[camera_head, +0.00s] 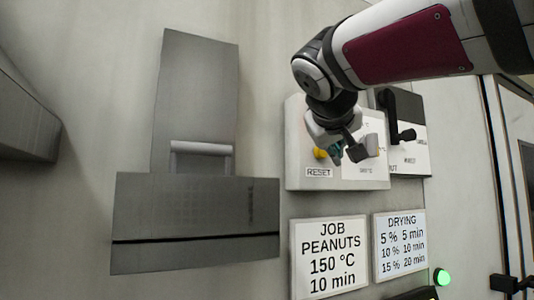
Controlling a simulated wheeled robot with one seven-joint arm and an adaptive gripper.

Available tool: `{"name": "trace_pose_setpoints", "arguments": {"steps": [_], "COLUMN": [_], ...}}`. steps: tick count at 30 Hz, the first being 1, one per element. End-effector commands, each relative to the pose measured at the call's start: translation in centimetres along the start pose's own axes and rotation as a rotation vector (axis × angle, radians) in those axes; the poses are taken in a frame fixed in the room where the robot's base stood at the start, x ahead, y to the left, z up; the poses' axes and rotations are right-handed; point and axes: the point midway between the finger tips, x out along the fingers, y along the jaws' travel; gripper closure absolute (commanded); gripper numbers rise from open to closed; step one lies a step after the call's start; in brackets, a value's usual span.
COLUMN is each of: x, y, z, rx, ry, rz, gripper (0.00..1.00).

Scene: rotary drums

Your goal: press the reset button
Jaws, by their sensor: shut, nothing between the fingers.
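The reset button looks like the small yellow knob (320,153) just above the RESET label (319,173), on the lower left of a pale control box (298,130). My gripper (338,154) is shut and empty in front of this box, immediately right of the yellow knob. It partly covers the box front. I cannot tell whether its fingertips touch the knob or stay in front of it.
A black lever (404,132) is on the panel right of the box. Job (329,256) and drying (400,244) signs hang below. A green lamp (441,277) glows at lower right. A grey metal unit (195,240) projects at left.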

Motion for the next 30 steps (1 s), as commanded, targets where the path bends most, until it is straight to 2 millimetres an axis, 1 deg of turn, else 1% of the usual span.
{"name": "trace_pose_setpoints", "arguments": {"steps": [20, 30], "x": [0.01, 0.62], "y": [-0.01, -0.45], "z": [0.00, -0.44], "rx": [0.000, 0.000], "ry": [0.000, 0.000], "rz": [0.000, -0.001], "gripper": [1.00, 1.00]}}
